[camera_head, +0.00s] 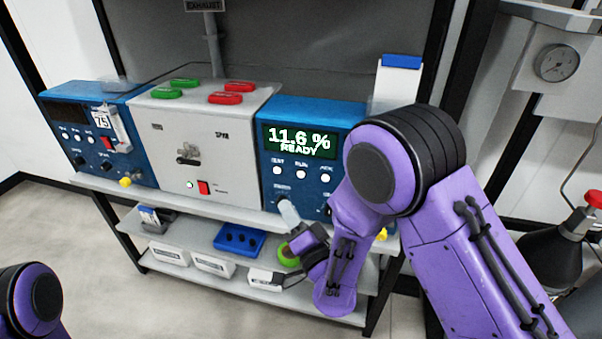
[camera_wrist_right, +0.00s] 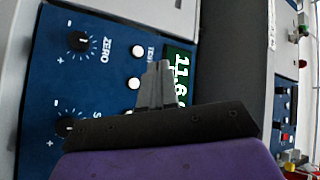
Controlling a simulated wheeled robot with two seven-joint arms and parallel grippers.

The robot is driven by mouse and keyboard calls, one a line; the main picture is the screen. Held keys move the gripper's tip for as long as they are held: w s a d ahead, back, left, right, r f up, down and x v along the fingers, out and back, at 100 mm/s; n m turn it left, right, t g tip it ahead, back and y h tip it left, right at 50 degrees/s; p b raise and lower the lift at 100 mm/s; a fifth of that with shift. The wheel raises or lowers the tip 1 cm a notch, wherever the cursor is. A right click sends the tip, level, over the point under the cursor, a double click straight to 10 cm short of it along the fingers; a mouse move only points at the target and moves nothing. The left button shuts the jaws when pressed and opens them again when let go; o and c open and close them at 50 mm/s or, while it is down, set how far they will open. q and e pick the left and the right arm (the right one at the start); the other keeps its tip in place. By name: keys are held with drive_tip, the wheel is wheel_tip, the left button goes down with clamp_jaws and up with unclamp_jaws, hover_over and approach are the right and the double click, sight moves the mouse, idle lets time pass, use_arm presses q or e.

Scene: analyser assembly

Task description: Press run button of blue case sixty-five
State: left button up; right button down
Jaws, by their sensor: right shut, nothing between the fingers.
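The right blue case (camera_head: 312,108) has a lit display (camera_head: 300,141) reading "11.6 % READY". Its number tag is not visible. Its white RUN button (camera_head: 301,174) is the middle of three in a row under the display. In the right wrist view the blue panel (camera_wrist_right: 95,90) appears turned sideways, with the display partly behind my fingers. My right gripper (camera_head: 288,212) is shut and empty, in front of the panel below the buttons; it also shows in the wrist view (camera_wrist_right: 158,68). I cannot tell contact. My left gripper is out of view.
Another blue case (camera_head: 130,165), tagged 75, stands left of a grey cabinet (camera_head: 235,150) with red and green caps on top. A lower shelf holds a blue tray (camera_head: 238,240) and white boxes. A gas cylinder (camera_head: 550,245) stands at right.

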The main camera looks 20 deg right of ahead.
drive_tip(key=shift+w+d, duration=0.1)
drive_tip(key=shift+w+d+f+p, duration=0.15)
drive_tip(key=shift+w+d, duration=0.65)
drive_tip(key=shift+w, duration=0.4)
drive_tip(key=shift+w+d+r+p, duration=0.1)
drive_tip(key=shift+w+d, duration=0.75)
drive_tip(key=shift+w, duration=0.35)
drive_tip(key=shift+w+d+f+p, duration=0.15)
drive_tip(key=shift+w+d, duration=0.65)
drive_tip(key=shift+w, duration=0.4)
drive_tip(key=shift+r, duration=0.1)
drive_tip(key=shift+w+d, duration=0.2)
drive_tip(key=shift+w, duration=0.1)
drive_tip(key=shift+w+d, duration=0.25)
drive_tip(key=shift+w, duration=0.1)
drive_tip(key=shift+s+a, duration=0.45)
drive_tip(key=shift+s, duration=0.25)
drive_tip(key=shift+s+a+b, duration=0.3)
drive_tip(key=shift+s+a, duration=0.45)
drive_tip(key=shift+s, duration=0.3)
drive_tip(key=shift+s+a+b, duration=0.25)
drive_tip(key=shift+s+a, duration=0.45)
drive_tip(key=shift+s, duration=0.35)
